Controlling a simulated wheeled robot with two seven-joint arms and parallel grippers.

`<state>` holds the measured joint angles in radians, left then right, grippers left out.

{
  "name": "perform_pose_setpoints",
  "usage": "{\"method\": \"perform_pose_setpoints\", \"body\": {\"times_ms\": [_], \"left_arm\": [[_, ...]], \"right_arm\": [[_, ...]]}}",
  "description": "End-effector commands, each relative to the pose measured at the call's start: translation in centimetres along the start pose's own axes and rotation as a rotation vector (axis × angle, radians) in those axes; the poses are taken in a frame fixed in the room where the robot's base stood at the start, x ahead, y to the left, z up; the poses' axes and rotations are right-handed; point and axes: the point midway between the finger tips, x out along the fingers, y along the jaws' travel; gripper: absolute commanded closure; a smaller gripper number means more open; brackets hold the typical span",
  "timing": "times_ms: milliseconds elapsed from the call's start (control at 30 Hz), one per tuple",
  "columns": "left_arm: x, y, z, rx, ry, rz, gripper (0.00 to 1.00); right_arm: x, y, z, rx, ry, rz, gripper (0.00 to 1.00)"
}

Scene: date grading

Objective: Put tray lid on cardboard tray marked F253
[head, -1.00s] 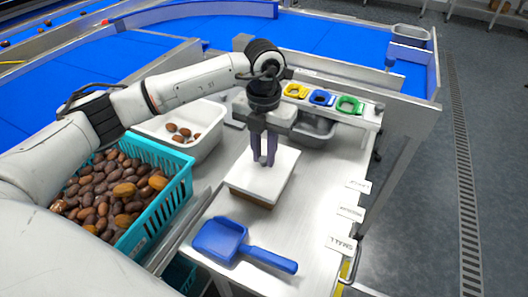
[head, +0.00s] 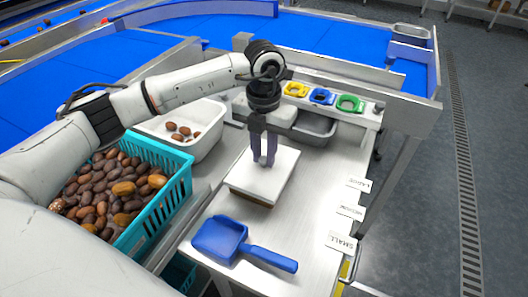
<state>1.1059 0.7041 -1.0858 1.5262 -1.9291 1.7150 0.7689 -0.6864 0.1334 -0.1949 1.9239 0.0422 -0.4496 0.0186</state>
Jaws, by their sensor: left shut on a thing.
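The white tray lid (head: 277,179) lies flat over the brown cardboard tray (head: 248,200) on the metal table. Only a strip of the tray's brown side shows below the lid's front edge. The marking F253 cannot be read here. My left gripper (head: 263,164) points straight down over the far middle of the lid, its dark fingers close together and shut on the lid from above. What the fingertips grasp is too small to make out. My right gripper is not in view.
A blue scoop (head: 220,239) lies in front of the tray. A teal crate (head: 166,208) of dates and a white bin (head: 204,139) with a few dates stand left. Coloured rings, including a green one (head: 348,104), sit behind. Size labels (head: 341,241) line the right edge.

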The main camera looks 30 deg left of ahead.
Motion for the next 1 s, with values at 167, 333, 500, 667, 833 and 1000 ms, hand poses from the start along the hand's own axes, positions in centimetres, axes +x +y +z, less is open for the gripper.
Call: {"method": "perform_pose_setpoints", "body": {"times_ms": [167,333,500,667,833,1000], "left_arm": [[0.29,0.01,0.0,0.0,0.0,0.0,1.0],[0.49,0.01,0.0,0.0,0.0,0.0,1.0],[0.7,0.01,0.0,0.0,0.0,0.0,1.0],[0.75,0.0,0.0,0.0,0.0,0.0,0.7],[0.74,0.0,0.0,0.0,0.0,0.0,0.58],[0.74,0.0,-0.01,0.0,0.0,0.0,0.48]], "right_arm": [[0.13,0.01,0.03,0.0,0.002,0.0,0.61],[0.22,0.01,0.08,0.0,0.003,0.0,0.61],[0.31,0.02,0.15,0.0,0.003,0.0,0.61],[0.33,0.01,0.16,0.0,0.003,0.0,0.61],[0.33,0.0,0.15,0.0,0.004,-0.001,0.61],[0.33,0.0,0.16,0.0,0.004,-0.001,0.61]]}}
